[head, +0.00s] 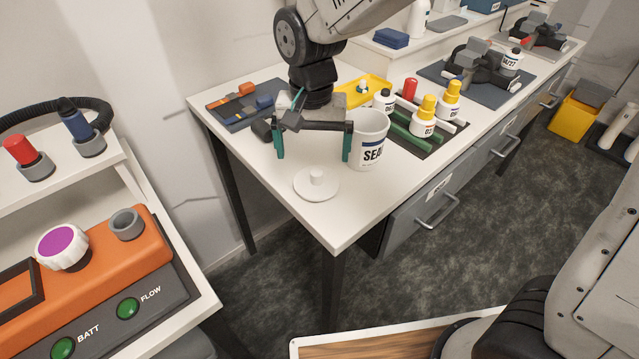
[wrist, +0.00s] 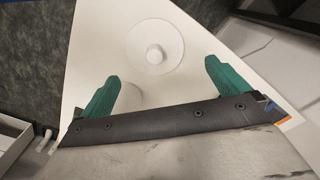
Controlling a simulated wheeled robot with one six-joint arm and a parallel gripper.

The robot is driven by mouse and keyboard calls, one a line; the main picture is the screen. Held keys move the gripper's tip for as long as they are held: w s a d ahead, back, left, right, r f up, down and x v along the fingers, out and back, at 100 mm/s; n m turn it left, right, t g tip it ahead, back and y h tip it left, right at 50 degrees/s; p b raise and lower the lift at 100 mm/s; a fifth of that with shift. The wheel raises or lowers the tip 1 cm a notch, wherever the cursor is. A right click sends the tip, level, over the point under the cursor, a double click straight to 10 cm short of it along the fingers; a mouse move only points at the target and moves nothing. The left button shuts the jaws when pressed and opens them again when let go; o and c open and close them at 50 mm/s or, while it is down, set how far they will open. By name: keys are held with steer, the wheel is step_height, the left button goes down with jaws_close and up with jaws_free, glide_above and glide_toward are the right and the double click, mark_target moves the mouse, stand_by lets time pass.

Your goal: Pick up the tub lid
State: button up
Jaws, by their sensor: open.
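The tub lid (head: 316,185) is a white disc with a round knob on top, lying flat near the front corner of the white bench. It also shows in the wrist view (wrist: 155,47), ahead of the fingers. My gripper (head: 313,150) has green fingers spread wide, with nothing between them. It is above and behind the lid in the head view, apart from it. A white tub (head: 367,139) with a dark label stands just right of my right finger; I cannot tell if they touch. In the wrist view the tub is partly hidden by the left finger.
Yellow-capped bottles (head: 424,117) and a rack with green bars stand right of the tub. A yellow tray (head: 366,90) and a dark blue mat (head: 232,112) lie behind. The bench corner around the lid is clear, with edges close by.

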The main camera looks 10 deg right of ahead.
mark_target(316, 172)
steer(key=f, duration=0.6)
steer(key=shift+s+d+f, duration=0.1)
steer(key=shift+s+d, duration=0.15)
steer(key=shift+d, duration=0.05)
steer(key=c, duration=0.8)
